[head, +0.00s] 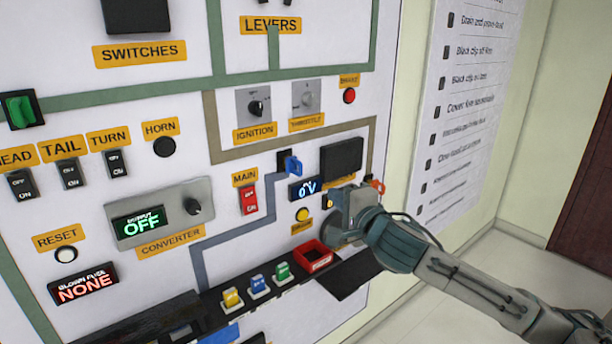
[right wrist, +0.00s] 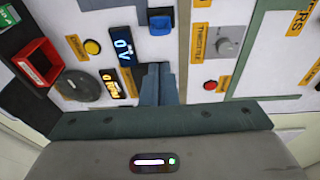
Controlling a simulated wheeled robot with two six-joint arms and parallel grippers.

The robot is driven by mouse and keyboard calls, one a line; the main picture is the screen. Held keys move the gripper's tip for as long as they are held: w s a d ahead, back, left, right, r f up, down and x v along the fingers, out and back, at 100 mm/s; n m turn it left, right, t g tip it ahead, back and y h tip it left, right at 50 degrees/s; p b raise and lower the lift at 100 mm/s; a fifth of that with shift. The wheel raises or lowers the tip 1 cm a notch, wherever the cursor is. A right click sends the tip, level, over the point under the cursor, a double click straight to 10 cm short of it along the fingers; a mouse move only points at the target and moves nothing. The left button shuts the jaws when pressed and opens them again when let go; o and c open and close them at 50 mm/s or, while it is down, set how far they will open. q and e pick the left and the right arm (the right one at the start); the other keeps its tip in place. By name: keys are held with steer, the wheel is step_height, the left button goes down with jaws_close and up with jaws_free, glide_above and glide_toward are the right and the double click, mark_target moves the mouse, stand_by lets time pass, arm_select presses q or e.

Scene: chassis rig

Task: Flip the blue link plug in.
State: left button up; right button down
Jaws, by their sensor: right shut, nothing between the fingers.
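The blue link plug (head: 291,164) shows in the head view at a small black socket, where a grey-blue line on the panel ends. It sticks out from the socket; I cannot tell how it is seated. My right gripper (head: 340,207) is in front of the panel, below and right of the plug and apart from it. In the right wrist view its fingers (right wrist: 160,85) are together and empty. My left gripper is not in view.
A 0 V display (head: 305,189) and a black panel box (head: 342,157) are close to the plug. The red MAIN switch (head: 249,200) is to its left, the ignition knob (head: 256,107) above. A red open bin (head: 314,257) and a ledge with coloured fuses are below.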

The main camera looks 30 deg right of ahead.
steer(key=shift+w+p, duration=0.6)
steer(key=shift+w, duration=0.5)
steer(key=p, duration=0.5)
glide_toward(302, 171)
steer(key=w, duration=0.6)
steer(key=shift+w+d, duration=0.35)
steer(key=shift+d, duration=0.1)
steer(key=shift+f, duration=0.2)
